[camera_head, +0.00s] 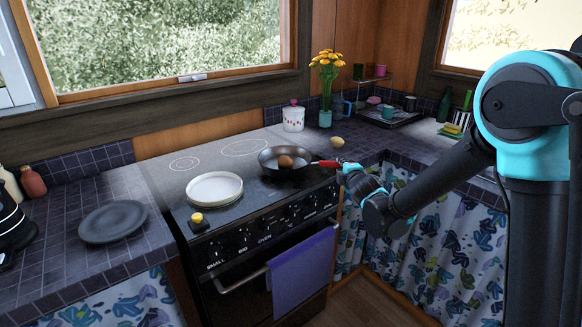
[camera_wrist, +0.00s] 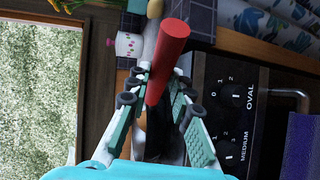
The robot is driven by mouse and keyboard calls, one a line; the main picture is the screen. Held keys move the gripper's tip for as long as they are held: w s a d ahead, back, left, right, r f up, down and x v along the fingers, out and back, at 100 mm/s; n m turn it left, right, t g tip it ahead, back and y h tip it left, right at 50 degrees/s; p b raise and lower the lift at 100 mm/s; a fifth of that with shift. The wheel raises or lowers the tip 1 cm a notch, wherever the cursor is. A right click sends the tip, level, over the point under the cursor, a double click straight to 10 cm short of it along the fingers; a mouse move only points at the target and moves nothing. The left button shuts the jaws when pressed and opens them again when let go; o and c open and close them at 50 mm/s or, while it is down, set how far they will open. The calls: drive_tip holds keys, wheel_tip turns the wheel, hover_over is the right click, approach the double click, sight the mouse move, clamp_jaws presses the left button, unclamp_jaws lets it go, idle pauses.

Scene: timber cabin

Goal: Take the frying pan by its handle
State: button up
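The dark frying pan (camera_head: 268,166) sits at the back right of the stove, with a round brown item (camera_head: 285,161) in it. Its red handle (camera_head: 328,163) points right toward my gripper (camera_head: 346,167), which is at the handle's end. In the wrist view the red handle (camera_wrist: 171,45) runs between the two fingers of my gripper (camera_wrist: 164,80). The fingers, with teal pads, stand apart on either side of it, and they look open. The pan's bowl does not show clearly in the wrist view.
A white plate (camera_head: 214,188) and a yellow-topped item (camera_head: 197,219) are on the stove (camera_head: 250,210). A white jar (camera_head: 293,118), a flower vase (camera_head: 325,117) and a yellow, lemon-like item (camera_head: 337,142) stand behind the handle. A purple towel (camera_head: 303,270) hangs in front.

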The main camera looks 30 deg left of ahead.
clamp_jaws()
drive_tip(key=shift+r, duration=0.1)
